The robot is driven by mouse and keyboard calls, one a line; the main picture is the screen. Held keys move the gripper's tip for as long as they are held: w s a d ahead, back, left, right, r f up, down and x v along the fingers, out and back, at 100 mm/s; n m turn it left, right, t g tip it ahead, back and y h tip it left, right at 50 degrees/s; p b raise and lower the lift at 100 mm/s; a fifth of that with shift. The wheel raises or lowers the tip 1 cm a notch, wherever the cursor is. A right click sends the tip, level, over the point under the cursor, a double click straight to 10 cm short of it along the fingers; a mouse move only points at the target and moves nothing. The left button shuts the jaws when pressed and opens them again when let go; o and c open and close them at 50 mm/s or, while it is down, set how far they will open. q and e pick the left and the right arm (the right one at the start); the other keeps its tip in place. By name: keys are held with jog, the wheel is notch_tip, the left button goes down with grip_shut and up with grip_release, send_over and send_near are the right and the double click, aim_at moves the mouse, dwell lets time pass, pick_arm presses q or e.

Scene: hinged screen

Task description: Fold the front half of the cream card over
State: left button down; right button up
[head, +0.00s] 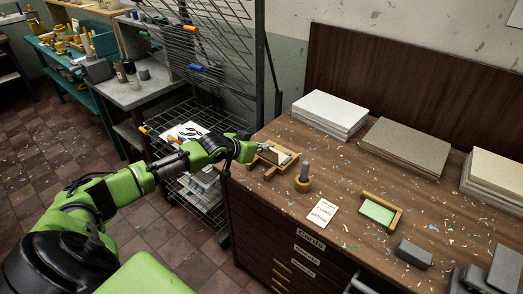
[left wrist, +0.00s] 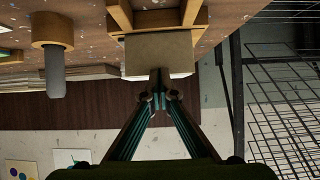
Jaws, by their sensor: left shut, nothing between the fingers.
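The cream card (head: 276,153) sits in a wooden frame (head: 258,162) near the table's left edge. In the left wrist view the card (left wrist: 158,52) shows as a plain tan panel between the wooden rails (left wrist: 157,18). My left gripper (head: 262,150) is at the card in the head view. In the left wrist view its fingertips (left wrist: 158,82) are together and empty, overlapping the card's near edge. I cannot tell whether they touch it. The gripper hides part of the card. My right gripper is not in view.
A grey peg on a round wooden base (head: 303,182) stands close to the frame. A green pad in a wooden holder (head: 378,212), a printed label card (head: 321,212) and a grey block (head: 413,254) lie further right. Board stacks (head: 330,113) line the back. A wire rack (head: 205,60) stands left.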

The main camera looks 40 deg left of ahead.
pick_arm(q)
jog(key=shift+w+d+b, duration=0.1)
jog(key=shift+w+b, duration=0.5)
jog(key=shift+w, duration=0.55)
jog(key=shift+w+f, duration=0.15)
jog(key=shift+w, duration=0.05)
jog(key=shift+w+f+b, duration=0.25)
jog(key=shift+w+b, duration=0.3)
jog(key=shift+b, duration=0.25)
jog(key=shift+w, duration=0.35)
